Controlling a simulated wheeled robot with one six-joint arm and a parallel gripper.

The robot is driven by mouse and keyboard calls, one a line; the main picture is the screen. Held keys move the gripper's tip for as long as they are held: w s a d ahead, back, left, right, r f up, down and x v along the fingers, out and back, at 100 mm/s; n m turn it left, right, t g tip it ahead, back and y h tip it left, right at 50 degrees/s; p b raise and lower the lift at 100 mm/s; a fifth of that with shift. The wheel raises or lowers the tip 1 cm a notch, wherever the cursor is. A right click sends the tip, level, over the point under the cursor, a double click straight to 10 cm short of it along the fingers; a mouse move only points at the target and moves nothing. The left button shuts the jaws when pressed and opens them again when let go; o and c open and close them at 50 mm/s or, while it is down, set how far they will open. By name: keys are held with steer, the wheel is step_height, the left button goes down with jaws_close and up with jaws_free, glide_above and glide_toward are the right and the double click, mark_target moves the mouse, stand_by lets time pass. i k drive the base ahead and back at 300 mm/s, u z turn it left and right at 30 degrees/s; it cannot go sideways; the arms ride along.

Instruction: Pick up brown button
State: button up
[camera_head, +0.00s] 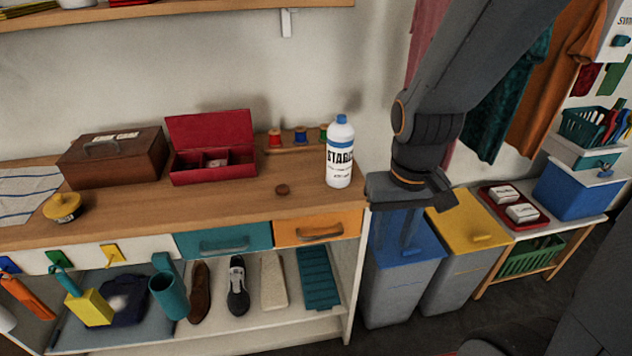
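The brown button (282,190) is a small dark brown disc lying on the wooden counter, above the orange drawer and to the left of the white bottle. Nothing touches it. My gripper (395,228) hangs from my dark grey arm to the right of the counter, in front of the blue bin. Its fingers point down and look spread apart with nothing between them, though they are dark and hard to make out. It is well to the right of the button.
A white starch bottle (340,152) with a blue cap stands on the counter between the button and my gripper. An open red box (211,150), thread spools (301,136) and a brown case (115,160) stand behind. The counter around the button is clear.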

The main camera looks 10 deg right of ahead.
mark_target(282, 188)
steer(key=z, duration=0.05)
steer(key=i, duration=0.25)
steer(key=u, duration=0.8)
